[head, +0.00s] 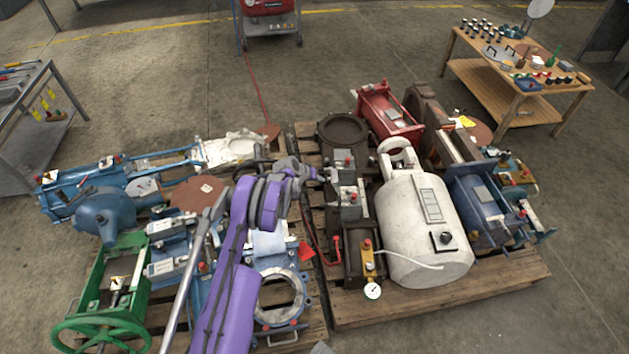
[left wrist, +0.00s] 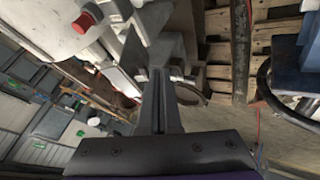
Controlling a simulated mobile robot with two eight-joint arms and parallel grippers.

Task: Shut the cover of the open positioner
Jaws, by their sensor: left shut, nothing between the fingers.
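My left gripper (head: 322,173) reaches in on the purple arm and is shut and empty, over the gap between the two pallets. It is beside a grey positioner box (head: 346,180) with a red knob, on the dark valve of the right pallet. I cannot tell whether they touch. In the left wrist view the shut fingers (left wrist: 160,85) point up the picture, and a red knob (left wrist: 85,20) shows at the upper left. Another grey box (head: 170,262) with a red knob sits on the left pallet. No raised cover is clear in either view.
The right pallet (head: 345,312) holds a white tank (head: 420,225), a red actuator (head: 388,112) and a blue one (head: 478,205). The left pallet carries blue and green actuators (head: 85,275). A wooden table (head: 460,62) stands at the back right. Open floor lies behind the pallets.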

